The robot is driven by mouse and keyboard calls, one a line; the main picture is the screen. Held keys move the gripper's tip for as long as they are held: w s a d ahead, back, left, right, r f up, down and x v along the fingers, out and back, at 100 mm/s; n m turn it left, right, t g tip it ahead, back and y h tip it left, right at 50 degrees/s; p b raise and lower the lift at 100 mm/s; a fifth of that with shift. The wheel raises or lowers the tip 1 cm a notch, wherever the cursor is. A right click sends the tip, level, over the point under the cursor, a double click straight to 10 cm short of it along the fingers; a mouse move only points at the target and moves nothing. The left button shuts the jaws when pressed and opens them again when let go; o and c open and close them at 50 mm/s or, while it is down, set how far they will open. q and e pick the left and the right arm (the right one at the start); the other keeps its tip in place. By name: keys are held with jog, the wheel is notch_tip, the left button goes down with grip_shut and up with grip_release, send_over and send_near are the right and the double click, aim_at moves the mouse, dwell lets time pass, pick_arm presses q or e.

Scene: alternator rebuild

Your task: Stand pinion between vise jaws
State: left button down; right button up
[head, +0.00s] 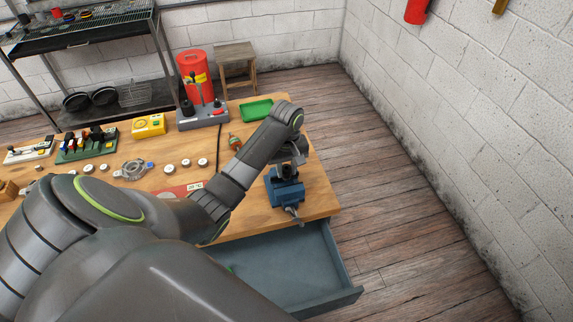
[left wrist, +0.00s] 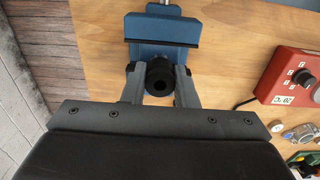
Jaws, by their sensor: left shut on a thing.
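The pinion (left wrist: 159,77) is a black round part with a central hole, seen end-on in the left wrist view. My left gripper (left wrist: 159,84) is shut on it, with one grey finger on each side. The blue vise (head: 285,191) stands near the right front corner of the bench. In the left wrist view a blue vise part (left wrist: 162,27) with a dark jaw bar lies just beyond the pinion. In the head view my left gripper (head: 291,157) is above the vise. The pinion's lower end and any contact with the jaws are hidden.
A red meter box (left wrist: 298,76) with a cable sits left of the vise in the head view. A green tray (head: 256,110) lies behind my arm, and a grey test stand (head: 202,118) is further back. An open drawer (head: 318,279) juts out below the bench front.

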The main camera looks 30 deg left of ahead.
aim_at(286, 178)
pick_arm(q)
jog(key=shift+f, duration=0.2)
dwell(1.4)
jog(key=shift+f, duration=0.85)
jog(key=shift+f+b, duration=0.3)
jog(key=shift+b, duration=0.05)
jog(key=shift+f, duration=0.75)
dwell(0.5)
jog(key=shift+p, duration=0.3)
jog(key=shift+f, duration=0.15)
dwell(0.7)
